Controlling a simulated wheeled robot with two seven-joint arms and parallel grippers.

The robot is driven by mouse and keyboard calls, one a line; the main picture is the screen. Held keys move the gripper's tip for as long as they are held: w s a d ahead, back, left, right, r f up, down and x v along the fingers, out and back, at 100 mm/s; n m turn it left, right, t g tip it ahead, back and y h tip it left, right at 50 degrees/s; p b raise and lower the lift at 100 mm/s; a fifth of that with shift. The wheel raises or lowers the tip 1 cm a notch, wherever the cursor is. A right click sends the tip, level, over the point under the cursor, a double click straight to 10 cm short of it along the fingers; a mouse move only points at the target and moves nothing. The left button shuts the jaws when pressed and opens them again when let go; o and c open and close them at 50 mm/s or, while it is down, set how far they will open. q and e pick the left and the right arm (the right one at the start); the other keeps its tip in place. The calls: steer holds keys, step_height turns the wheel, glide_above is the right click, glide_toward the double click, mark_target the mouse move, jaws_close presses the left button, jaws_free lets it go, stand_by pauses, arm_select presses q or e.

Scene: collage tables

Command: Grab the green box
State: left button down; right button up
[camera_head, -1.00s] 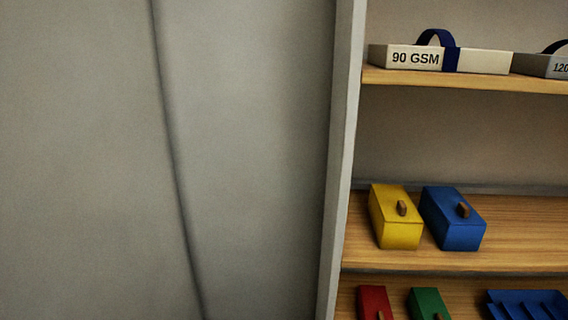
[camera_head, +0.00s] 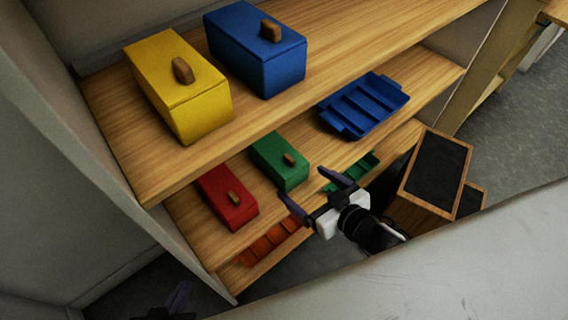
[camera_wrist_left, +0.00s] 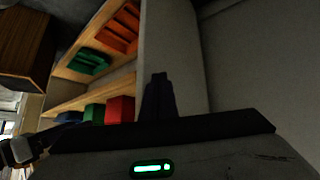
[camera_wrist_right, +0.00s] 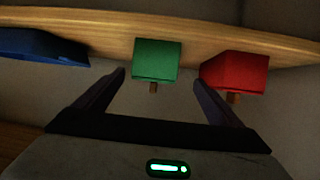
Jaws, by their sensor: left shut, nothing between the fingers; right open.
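The green box (camera_head: 275,160) with a brown wooden knob sits on the shelf below the yellow and blue boxes, next to a red box (camera_head: 228,198). My right gripper (camera_head: 316,193) is open and empty in front of the shelf, its fingers pointing toward the green box. In the right wrist view the green box (camera_wrist_right: 157,58) appears beyond and between the open fingertips, apart from them. My left gripper (camera_head: 178,300) is low at the bottom edge, partly cut off. In the left wrist view its fingers (camera_wrist_left: 158,85) are together and empty; the green box (camera_wrist_left: 95,112) shows beyond.
A yellow box (camera_head: 180,88) and a blue box (camera_head: 256,50) stand on the shelf above. A blue tray (camera_head: 364,104) lies right of the green box. Green and orange trays (camera_head: 272,243) are lower down. A wooden crate with dark panels (camera_head: 436,170) stands beside my right gripper.

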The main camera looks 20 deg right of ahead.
steer(key=n+t+y+b, duration=0.1)
steer(key=b, duration=0.1)
glide_toward(277, 152)
steer(key=shift+w+d+f, duration=0.2)
steer(key=shift+d+f, duration=0.05)
steer(key=shift+f, duration=0.3)
steer(key=shift+w+d+f, duration=0.25)
steer(key=shift+d+f, duration=0.05)
steer(key=shift+f, duration=0.2)
steer(key=x, duration=0.3)
steer(key=shift+w+a, duration=0.15)
steer(key=shift+w, duration=0.15)
steer(key=shift+a+b+x, duration=0.25)
steer(key=shift+b+x, duration=0.15)
steer(key=shift+x, duration=1.15)
steer(key=shift+a+b+x, duration=0.25)
steer(key=shift+b+x, duration=0.15)
steer(key=shift+x, duration=1.15)
steer(key=shift+s+r, duration=0.1)
steer(key=shift+s, duration=0.1)
steer(key=shift+c, duration=0.4)
steer(key=c, duration=1.1)
